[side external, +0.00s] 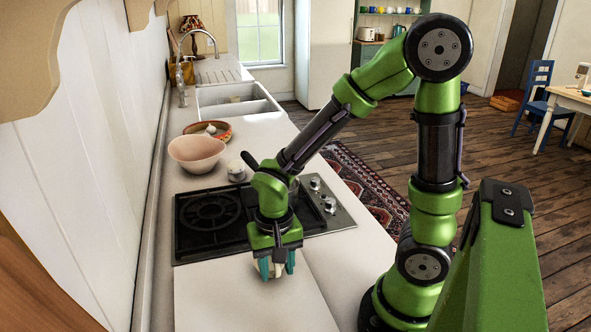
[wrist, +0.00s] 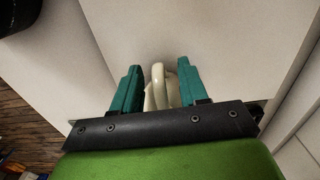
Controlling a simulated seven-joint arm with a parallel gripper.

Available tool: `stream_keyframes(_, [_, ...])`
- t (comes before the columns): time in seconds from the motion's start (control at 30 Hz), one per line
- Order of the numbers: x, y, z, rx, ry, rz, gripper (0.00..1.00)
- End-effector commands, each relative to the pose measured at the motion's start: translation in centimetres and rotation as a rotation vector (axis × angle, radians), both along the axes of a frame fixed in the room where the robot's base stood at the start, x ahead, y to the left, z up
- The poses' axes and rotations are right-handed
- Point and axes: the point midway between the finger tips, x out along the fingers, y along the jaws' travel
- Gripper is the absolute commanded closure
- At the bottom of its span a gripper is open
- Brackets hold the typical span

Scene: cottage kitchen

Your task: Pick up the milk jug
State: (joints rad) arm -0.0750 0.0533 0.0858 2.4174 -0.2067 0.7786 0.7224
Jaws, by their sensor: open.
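The milk jug is a cream-coloured vessel whose curved handle (wrist: 158,72) stands between my fingers in the wrist view. Its body is largely hidden by the dark gripper mount there. In the side view only a pale part of the jug (side external: 257,263) shows behind my fingers, on the white counter in front of the hob. My gripper (side external: 277,272) points down over it. Its two teal fingers are open, one on each side of the handle, with a visible gap on both sides in the wrist view.
The black hob (side external: 210,210) lies just behind my gripper, with knobs (side external: 323,194) at its right. A pink bowl (side external: 197,152), a small white item (side external: 236,170) and an orange dish (side external: 190,129) stand beyond it. The front counter (side external: 215,300) is clear.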

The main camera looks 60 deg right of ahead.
Motion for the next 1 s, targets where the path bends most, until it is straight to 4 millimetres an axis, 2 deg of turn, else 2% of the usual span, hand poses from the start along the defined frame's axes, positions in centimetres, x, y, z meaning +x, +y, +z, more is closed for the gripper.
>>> stream_keyframes(0.1, [-0.01,-0.03,-0.9,0.001,0.001,-0.001,0.57])
stream_keyframes(0.33, [0.02,-0.04,-0.98,0.0,-0.001,-0.002,0.57])
stream_keyframes(0.6, [0.02,-0.05,-0.95,0.0,-0.001,-0.002,0.98])
stream_keyframes(0.63, [0.02,-0.05,-0.95,0.0,-0.001,-0.002,1.0])
stream_keyframes(1.0, [0.09,-0.05,-0.9,0.0,-0.003,-0.001,1.0])
